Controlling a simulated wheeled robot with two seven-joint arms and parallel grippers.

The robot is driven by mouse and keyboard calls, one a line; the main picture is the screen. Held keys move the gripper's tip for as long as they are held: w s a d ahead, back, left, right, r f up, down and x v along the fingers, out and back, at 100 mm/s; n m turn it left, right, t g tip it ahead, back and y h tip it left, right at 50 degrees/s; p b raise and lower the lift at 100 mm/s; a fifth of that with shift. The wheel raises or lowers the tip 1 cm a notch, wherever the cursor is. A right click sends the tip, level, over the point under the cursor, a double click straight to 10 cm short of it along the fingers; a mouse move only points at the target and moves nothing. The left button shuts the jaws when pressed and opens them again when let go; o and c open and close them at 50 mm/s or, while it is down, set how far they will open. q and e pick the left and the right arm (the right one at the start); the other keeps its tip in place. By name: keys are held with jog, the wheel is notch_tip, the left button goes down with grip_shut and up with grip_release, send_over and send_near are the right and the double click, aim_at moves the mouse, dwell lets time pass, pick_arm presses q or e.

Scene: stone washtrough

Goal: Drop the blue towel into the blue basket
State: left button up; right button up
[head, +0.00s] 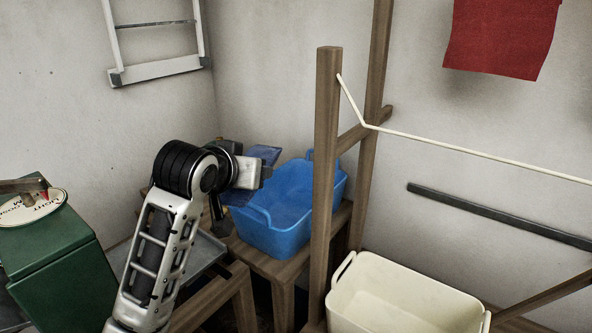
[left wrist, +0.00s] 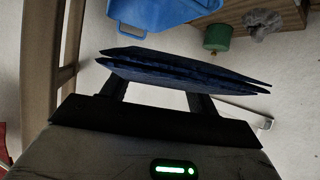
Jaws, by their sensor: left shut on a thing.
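The blue towel (head: 264,155) is dark blue and folded, and it hangs in my left gripper (head: 262,174). In the left wrist view, the towel (left wrist: 185,73) lies across the fingers of my left gripper (left wrist: 158,92), which is shut on it. The blue basket (head: 278,237) stands on a wooden bench, and its visible inside looks empty. In the head view the towel is at the basket's left rim, partly overlapping it; its height above the rim is unclear. The basket (left wrist: 160,12) also shows beyond the towel in the left wrist view. My right gripper is out of view.
A wooden post (head: 326,180) rises just right of the basket, with a cord (head: 470,156) running right from it. A cream tub (head: 400,300) stands at lower right. A green box (head: 60,260) is at left. A red cloth (head: 502,38) hangs at upper right.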

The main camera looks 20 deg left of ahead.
aim_at(275, 164)
pick_arm(q)
jog(key=shift+w+d+r, duration=0.1)
jog(key=shift+w+d, duration=0.1)
jog(key=shift+w, duration=0.85)
jog(key=w+f, duration=0.1)
jog(key=w+d, duration=0.1)
jog(key=w, duration=0.1)
jog(key=w+d+f, duration=0.1)
jog(key=w, duration=0.1)
jog(key=shift+w+d+f, duration=0.15)
jog(key=shift+w+f, duration=0.1)
jog(key=shift+f, duration=0.05)
jog(key=w+d+f, duration=0.2)
jog(key=w+f, duration=0.3)
jog(key=f, duration=0.4)
jog(key=shift+w+f, duration=0.3)
jog(key=shift+w, duration=0.1)
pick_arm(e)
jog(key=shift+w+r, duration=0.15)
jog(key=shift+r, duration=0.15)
pick_arm(q)
jog(key=shift+f, duration=0.3)
jog(key=o, duration=1.1)
jog(key=shift+f, duration=0.1)
jog(key=shift+o, duration=0.2)
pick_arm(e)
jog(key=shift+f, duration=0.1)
